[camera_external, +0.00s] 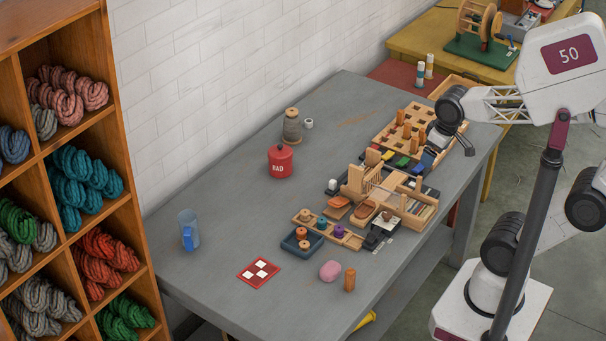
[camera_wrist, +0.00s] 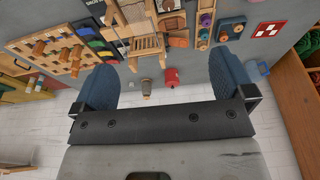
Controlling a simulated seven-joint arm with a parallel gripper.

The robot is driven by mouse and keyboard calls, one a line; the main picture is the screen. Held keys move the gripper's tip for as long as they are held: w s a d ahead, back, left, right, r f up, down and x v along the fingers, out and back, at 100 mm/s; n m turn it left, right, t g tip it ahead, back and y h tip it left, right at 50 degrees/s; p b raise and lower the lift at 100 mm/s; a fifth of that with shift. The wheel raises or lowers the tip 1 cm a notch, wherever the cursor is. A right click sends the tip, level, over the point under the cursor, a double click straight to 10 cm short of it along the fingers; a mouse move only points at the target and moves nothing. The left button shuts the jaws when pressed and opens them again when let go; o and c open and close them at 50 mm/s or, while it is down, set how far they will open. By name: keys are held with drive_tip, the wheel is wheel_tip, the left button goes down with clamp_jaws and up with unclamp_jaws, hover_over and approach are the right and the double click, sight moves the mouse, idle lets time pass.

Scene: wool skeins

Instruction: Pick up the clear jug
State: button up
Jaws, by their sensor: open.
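The clear jug (camera_external: 188,229) is a bluish see-through vessel with a blue handle. It stands upright on the grey table near its left end in the external view. In the wrist view, a small bluish shape that looks like the jug (camera_wrist: 262,68) shows at the right, just beyond the right finger. My gripper (camera_external: 455,135) is over the far right side of the table, well away from the jug. In the wrist view my gripper (camera_wrist: 164,75) has its two blue fingers wide apart, with nothing held between them.
A red canister (camera_external: 281,161) and a spool-like jar (camera_external: 292,127) stand mid-table. A wooden loom (camera_external: 385,185), peg board (camera_external: 405,132) and trays crowd the right side. A red card (camera_external: 259,271) lies near the jug. Wool shelves (camera_external: 60,152) flank the left; table around the jug is mostly clear.

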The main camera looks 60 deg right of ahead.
drive_tip(key=shift+c, duration=0.5)
drive_tip(key=w+a+f+m+g+y, duration=0.1)
drive_tip(key=w+a+f+m+y, duration=0.2)
drive_tip(key=w+a, duration=0.7)
drive_tip(key=w+a+f+m+y, duration=0.1)
drive_tip(key=w+a+m+y, duration=0.5)
drive_tip(key=w, duration=0.5)
drive_tip(key=w+a+f+m+g+y, duration=0.15)
drive_tip(key=w+a+y, duration=0.25)
drive_tip(key=w+a, duration=0.65)
drive_tip(key=w+a+f+m+t, duration=0.3)
drive_tip(key=w+f+m, duration=0.1)
drive_tip(key=w+f, duration=0.3)
drive_tip(key=w+a+f+m+t+y, duration=0.1)
drive_tip(key=w+a+f+m+t, duration=0.2)
drive_tip(key=w+f, duration=0.5)
drive_tip(key=w+a+f+m+t, duration=0.4)
drive_tip(key=w+f+m, duration=0.3)
drive_tip(key=w+f, duration=0.1)
drive_tip(key=shift+w+f+m+t+y, duration=0.15)
drive_tip(key=shift+f+m+t+y, duration=0.15)
drive_tip(key=shift+f, duration=0.2)
